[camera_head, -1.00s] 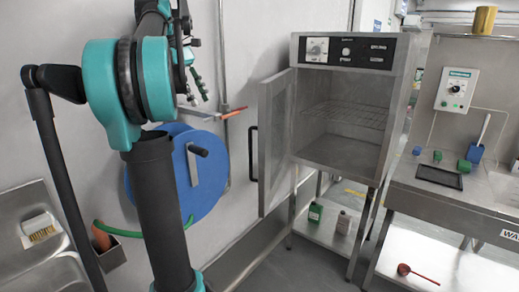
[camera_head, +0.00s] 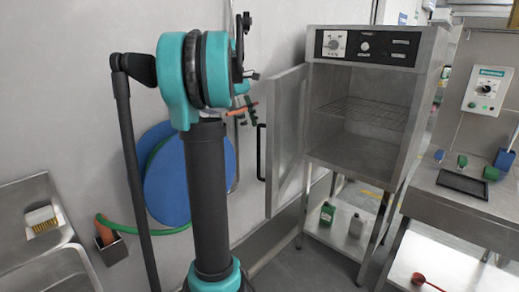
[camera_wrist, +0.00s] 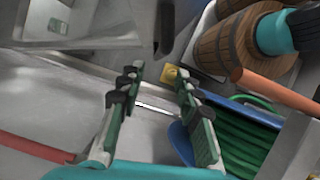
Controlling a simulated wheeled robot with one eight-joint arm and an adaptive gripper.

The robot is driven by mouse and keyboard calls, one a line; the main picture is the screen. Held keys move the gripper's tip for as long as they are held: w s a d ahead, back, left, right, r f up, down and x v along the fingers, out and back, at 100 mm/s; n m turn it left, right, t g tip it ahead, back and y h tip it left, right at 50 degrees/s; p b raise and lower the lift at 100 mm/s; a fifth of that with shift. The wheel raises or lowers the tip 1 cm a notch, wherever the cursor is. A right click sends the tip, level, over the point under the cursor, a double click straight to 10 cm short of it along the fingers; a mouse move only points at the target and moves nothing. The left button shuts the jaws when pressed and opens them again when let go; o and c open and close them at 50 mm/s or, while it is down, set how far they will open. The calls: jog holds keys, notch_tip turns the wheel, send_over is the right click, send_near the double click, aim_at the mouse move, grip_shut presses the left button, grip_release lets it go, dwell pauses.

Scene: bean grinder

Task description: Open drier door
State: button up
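The drier (camera_head: 362,48) is a steel cabinet on legs with a black control panel on top. Its door (camera_head: 287,135) stands wide open, swung out to the left, and the inside with a wire rack (camera_head: 360,110) shows. The dark door handle (camera_head: 260,152) is on the door's left edge. My gripper is mostly hidden behind my arm in the head view, left of the door and above the handle's height. In the wrist view my gripper (camera_wrist: 156,84) is open, with nothing between its green and black fingers. A dark upright bar beyond the fingertips may be the handle; I cannot tell.
A blue hose reel (camera_head: 165,190) with a green hose is by the wall behind my arm. A sink (camera_head: 45,270) is at lower left. A steel counter (camera_head: 450,205) stands right of the drier. Bottles (camera_head: 327,212) stand on the shelf below. Wooden barrels (camera_wrist: 230,45) show in the wrist view.

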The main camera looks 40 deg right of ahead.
aim_at(258, 148)
jog(key=x, duration=1)
jog(key=shift+s+f, duration=0.15)
jog(key=shift+f, duration=0.1)
grip_shut()
